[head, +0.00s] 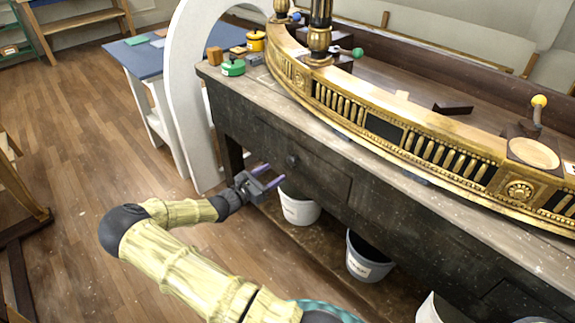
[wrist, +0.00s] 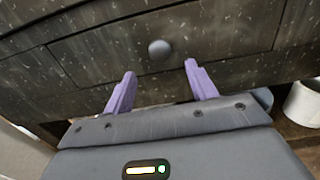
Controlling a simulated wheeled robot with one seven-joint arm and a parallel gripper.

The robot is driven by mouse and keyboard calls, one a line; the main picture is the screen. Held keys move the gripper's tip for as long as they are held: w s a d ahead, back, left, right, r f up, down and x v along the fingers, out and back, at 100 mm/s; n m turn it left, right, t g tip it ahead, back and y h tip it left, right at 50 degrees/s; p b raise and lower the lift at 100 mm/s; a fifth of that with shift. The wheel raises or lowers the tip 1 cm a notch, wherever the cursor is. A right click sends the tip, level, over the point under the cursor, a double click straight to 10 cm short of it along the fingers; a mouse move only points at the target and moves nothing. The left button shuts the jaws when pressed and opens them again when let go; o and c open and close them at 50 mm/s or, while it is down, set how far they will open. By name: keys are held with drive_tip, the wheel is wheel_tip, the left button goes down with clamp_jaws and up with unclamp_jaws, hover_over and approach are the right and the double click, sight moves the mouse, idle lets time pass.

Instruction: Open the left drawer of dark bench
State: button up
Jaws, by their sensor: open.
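The dark bench (head: 385,207) runs along the right side of the head view, with a worn dark wooden front. Its left drawer (head: 318,176) looks closed, its face level with the bench front. The drawer has one round dark knob (head: 292,160), which shows grey in the wrist view (wrist: 159,49). My gripper (head: 276,176) has two purple fingers and is open and empty. It is in front of the drawer, slightly below and left of the knob in the head view. In the wrist view the fingertips (wrist: 160,70) point toward the drawer, with the knob between and beyond them, apart from both.
A gilt curved console piece (head: 440,135) lies on the bench top. White buckets (head: 300,210) and a grey bucket (head: 368,262) stand on the shelf below. A white arched panel (head: 190,125) stands at the bench's left end. The wooden floor (head: 80,120) to the left is mostly clear.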

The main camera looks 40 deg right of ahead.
sight(289, 163)
drive_tip(key=d, duration=0.7)
drive_tip(key=shift+w+d, duration=0.3)
drive_tip(key=shift+w, duration=0.05)
clamp_jaws()
drive_tip(key=shift+a, duration=0.15)
